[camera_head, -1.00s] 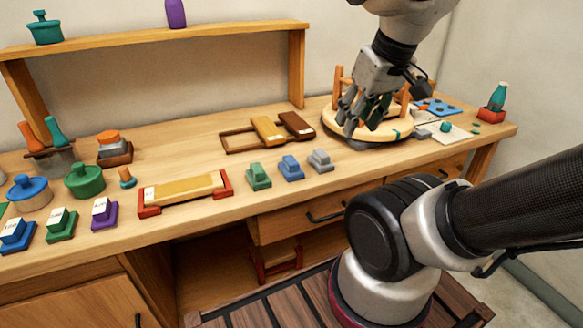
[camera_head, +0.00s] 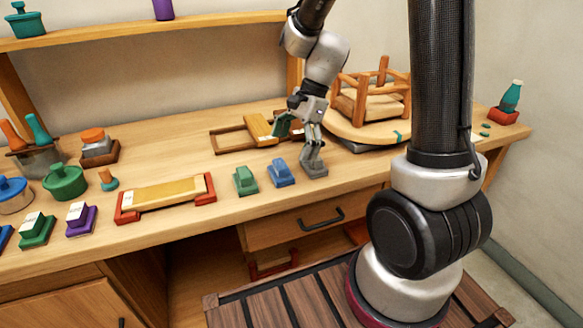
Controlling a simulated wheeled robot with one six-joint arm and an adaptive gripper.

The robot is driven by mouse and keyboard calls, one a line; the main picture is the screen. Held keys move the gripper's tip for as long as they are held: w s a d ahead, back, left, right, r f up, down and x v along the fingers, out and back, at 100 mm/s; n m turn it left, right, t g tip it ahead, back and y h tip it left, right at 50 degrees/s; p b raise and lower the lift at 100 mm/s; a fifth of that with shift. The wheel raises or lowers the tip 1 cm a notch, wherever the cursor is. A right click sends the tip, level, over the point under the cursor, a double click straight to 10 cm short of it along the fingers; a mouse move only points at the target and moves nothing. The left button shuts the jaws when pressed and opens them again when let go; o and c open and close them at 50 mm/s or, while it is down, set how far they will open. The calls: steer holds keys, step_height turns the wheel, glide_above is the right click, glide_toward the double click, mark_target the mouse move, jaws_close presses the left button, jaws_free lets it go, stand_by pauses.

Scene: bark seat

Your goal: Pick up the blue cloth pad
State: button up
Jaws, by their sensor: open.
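A small blue block-like pad (camera_head: 282,175) sits near the front edge of the bench, between a green one (camera_head: 246,181) and a grey one (camera_head: 315,169). It looks like the blue cloth pad, though its material cannot be told. My gripper (camera_head: 300,143) is open, pointing down above and behind the grey and blue pads. Its right finger overlaps the grey pad in the picture; whether it touches is unclear. A dark green patch by its left finger is too small to make out.
A wooden frame (camera_head: 228,133) with a yellow block (camera_head: 260,128) lies behind the pads. The upturned stool (camera_head: 372,131) stands to the right. A red-ended yellow holder (camera_head: 165,195) lies to the left. Bare bench lies in front of the pads.

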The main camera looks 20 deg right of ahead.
mark_target(282, 163)
steer(key=m, duration=0.3)
steer(key=shift+w+a+f, duration=0.1)
steer(key=shift+w+a, duration=0.15)
steer(key=shift+w, duration=0.1)
steer(key=x, duration=0.7)
steer(key=shift+w+f, duration=0.15)
steer(key=shift+w, duration=0.15)
steer(key=c, duration=1.1)
